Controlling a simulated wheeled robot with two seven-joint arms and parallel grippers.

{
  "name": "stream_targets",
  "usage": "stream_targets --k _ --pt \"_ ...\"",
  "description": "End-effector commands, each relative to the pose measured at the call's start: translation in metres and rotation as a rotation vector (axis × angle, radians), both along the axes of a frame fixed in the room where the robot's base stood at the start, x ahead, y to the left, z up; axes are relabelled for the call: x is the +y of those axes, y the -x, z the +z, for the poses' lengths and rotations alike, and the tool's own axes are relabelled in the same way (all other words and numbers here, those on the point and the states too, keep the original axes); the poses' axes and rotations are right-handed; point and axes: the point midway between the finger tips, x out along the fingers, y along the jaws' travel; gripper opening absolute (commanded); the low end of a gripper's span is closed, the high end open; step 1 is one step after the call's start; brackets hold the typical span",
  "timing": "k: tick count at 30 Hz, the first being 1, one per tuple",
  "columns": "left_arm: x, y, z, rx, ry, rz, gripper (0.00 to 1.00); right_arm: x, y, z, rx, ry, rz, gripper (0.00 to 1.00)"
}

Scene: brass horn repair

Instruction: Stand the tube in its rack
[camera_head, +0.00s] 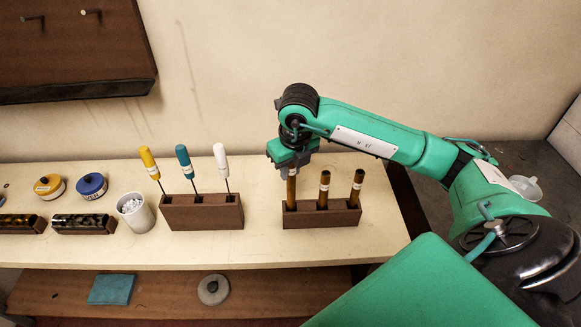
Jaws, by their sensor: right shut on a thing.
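The brown rack (325,219) stands on the bench and has three amber-brown tubes at it. Two tubes, the middle one (323,190) and the right one (356,188), stand upright in its slots. The left tube (291,190) is upright with its lower end at the rack's left slot; I cannot tell how deep it sits. My right gripper (291,170) is shut on the top of this left tube, pointing down and hiding its upper end. My left gripper is not in view.
Left of the rack, a wooden block (202,212) holds three handled tools. A white cup (136,213), two round tins and two dark trays are further left. A lower shelf (163,292) holds a teal cloth. Bench room lies between the rack and the block.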

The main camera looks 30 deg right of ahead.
Motion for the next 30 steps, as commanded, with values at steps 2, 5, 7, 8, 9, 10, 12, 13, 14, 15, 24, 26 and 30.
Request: stream_targets --k 2,5,7,8,9,10,12,13,14,15,24,26,30 --pt "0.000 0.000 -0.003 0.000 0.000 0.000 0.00 0.000 0.000 -0.003 -0.001 0.000 0.000 0.00" --pt "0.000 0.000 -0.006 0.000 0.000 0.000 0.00 0.000 0.000 -0.006 -0.001 0.000 0.000 0.00" --pt "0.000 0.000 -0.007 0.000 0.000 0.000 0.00 0.000 0.000 -0.007 -0.001 0.000 0.000 0.00" --pt "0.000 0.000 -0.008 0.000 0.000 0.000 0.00 0.000 0.000 -0.008 -0.001 0.000 0.000 0.00" --pt "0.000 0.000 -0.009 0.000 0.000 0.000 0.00 0.000 0.000 -0.009 -0.001 0.000 0.000 0.00" --pt "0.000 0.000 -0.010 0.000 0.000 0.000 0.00 0.000 0.000 -0.010 -0.001 0.000 0.000 0.00" --pt "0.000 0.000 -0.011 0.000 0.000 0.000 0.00 0.000 0.000 -0.012 -0.001 0.000 0.000 0.00" --pt "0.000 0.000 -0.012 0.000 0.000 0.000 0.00 0.000 0.000 -0.012 -0.001 0.000 0.000 0.00" --pt "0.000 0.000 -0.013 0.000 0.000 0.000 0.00 0.000 0.000 -0.013 -0.001 0.000 0.000 0.00" --pt "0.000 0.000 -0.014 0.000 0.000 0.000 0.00 0.000 0.000 -0.014 -0.001 0.000 0.000 0.00" --pt "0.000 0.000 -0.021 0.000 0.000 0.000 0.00 0.000 0.000 -0.022 -0.001 0.000 0.000 0.00" --pt "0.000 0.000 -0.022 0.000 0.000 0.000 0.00 0.000 0.000 -0.023 -0.001 0.000 0.000 0.00" --pt "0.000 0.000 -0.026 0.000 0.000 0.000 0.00 0.000 0.000 -0.027 -0.001 0.000 0.000 0.00"
